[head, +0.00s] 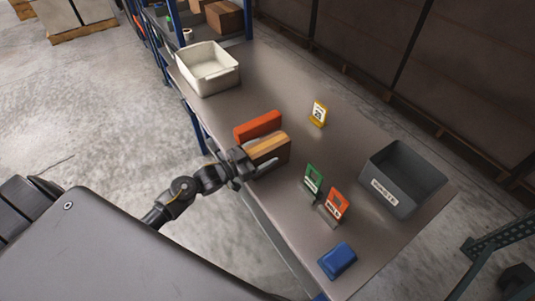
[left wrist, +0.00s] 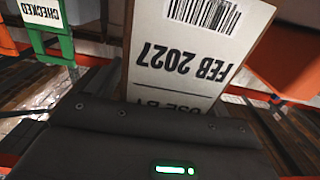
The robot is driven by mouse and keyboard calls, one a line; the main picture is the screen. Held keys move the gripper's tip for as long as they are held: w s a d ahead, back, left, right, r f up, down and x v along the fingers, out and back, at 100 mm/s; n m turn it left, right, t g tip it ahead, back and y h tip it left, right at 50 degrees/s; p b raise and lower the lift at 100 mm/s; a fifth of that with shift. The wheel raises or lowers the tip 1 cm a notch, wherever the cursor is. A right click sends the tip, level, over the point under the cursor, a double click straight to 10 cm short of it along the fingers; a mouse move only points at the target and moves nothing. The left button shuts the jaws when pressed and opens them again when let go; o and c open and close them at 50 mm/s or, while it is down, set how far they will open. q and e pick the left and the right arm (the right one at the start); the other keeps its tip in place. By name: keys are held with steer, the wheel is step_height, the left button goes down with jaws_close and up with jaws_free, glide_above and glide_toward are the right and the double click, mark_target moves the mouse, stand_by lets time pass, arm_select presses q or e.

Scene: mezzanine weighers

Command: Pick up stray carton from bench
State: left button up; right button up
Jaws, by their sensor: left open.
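A brown carton (head: 270,149) with a lighter tan strip along its top stands on the grey bench (head: 300,75). My left gripper (head: 243,165) is open at the carton's near left end, very close to it. I cannot tell whether the fingers touch it or reach around it. In the left wrist view the carton's white label (left wrist: 190,62) fills the middle, with a barcode, "FEB 2027" and "USE BY" upside down. The dark gripper body hides the label's lower part. My right gripper is not in view.
An orange box (head: 257,125) stands close behind the carton. A cream bin (head: 208,70) is at the far left end. Green (head: 313,180), orange (head: 335,204) and yellow (head: 318,113) signs, a grey bin (head: 403,178) and a blue object (head: 337,260) stand to the right.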

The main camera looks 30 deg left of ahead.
mark_target(261, 147)
arm_select(q)
steer(key=c, duration=1.3)
steer(key=shift+c, duration=0.2)
steer(key=shift+r, duration=0.1)
steer(key=shift+r, duration=0.45)
step_height(261, 147, up, 2)
steer(key=shift+a+r, duration=0.1)
steer(key=shift+r, duration=0.1)
steer(key=a+r, duration=0.1)
steer(key=s+a+r, duration=0.1)
steer(key=r, duration=0.1)
steer(key=s+a+r+b, duration=0.1)
steer(key=a+r, duration=0.1)
steer(key=shift+s+r, duration=0.1)
steer(key=shift+s, duration=0.15)
steer(key=s+a+r+b, duration=0.1)
steer(key=s+a+r, duration=0.3)
steer(key=a, duration=0.3)
steer(key=shift+s+a+r+b, duration=0.15)
steer(key=shift+s+a+b, duration=0.2)
